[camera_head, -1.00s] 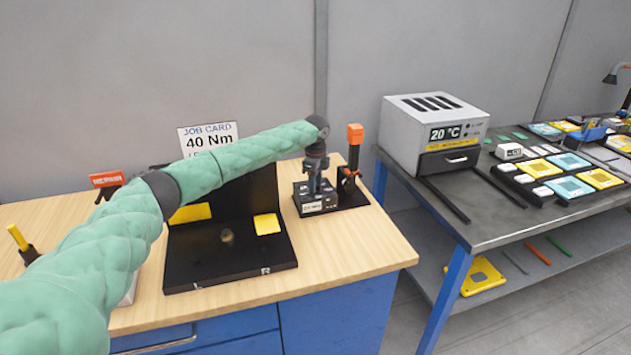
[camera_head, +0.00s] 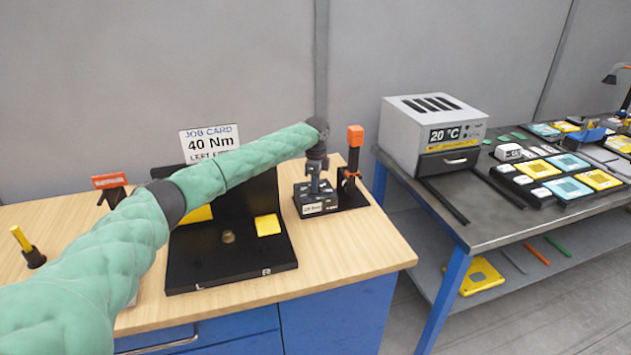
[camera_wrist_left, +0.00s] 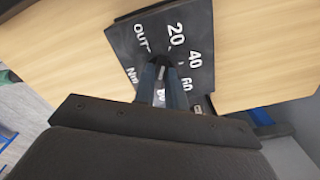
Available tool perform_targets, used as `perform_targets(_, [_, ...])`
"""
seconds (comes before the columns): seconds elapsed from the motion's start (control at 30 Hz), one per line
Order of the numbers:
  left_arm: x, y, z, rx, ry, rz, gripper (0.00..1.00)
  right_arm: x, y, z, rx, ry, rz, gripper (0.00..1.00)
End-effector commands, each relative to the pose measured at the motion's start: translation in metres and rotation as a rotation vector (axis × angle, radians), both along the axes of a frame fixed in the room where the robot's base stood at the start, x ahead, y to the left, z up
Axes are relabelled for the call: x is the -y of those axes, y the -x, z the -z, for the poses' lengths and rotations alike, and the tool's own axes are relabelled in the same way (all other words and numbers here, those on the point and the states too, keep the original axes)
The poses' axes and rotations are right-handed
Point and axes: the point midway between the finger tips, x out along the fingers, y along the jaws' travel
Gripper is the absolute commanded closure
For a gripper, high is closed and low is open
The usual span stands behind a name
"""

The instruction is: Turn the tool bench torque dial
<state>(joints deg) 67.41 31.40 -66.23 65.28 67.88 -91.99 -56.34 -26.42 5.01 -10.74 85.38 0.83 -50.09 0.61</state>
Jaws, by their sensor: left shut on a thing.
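The torque dial unit (camera_head: 318,208) is a dark box with a pale front label, at the right of the wooden bench. In the left wrist view its black top plate (camera_wrist_left: 196,22) shows white marks 20, 40 and 60, "Nm" and "OUT". My left gripper (camera_head: 316,184) reaches down onto the box from above. In the left wrist view my left gripper (camera_wrist_left: 165,72) is shut over the middle of the plate, on the dial. The dial itself is mostly hidden by the fingers. The job card (camera_head: 210,142) behind reads 40 Nm. My right gripper is not in view.
An orange-topped tool (camera_head: 355,135) stands just right of the dial unit. A black fixture (camera_head: 230,265) with yellow pads is to its left. A grey oven (camera_head: 432,130) reading 20 °C stands on the neighbouring metal table. The bench's front right corner (camera_head: 375,245) is clear.

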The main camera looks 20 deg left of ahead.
Motion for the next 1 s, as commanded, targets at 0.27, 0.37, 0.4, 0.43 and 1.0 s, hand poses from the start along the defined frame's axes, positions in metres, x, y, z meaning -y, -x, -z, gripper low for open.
perform_targets(0.27, [0.002, 0.001, -0.003, -0.003, 0.001, -0.241, 1.00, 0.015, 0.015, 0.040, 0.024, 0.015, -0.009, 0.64])
perform_targets(0.37, [0.001, 0.001, -0.003, -0.002, 0.002, -0.331, 1.00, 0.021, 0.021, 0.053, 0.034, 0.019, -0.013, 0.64])
perform_targets(0.4, [0.001, 0.001, -0.003, -0.002, 0.001, -0.365, 1.00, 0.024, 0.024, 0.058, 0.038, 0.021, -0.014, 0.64])
perform_targets(0.43, [0.001, 0.001, -0.002, -0.002, 0.001, -0.389, 1.00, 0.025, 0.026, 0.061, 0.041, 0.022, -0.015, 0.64])
perform_targets(1.0, [0.001, 0.001, -0.001, 0.000, 0.000, -0.677, 1.00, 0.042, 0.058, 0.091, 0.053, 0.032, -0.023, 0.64])
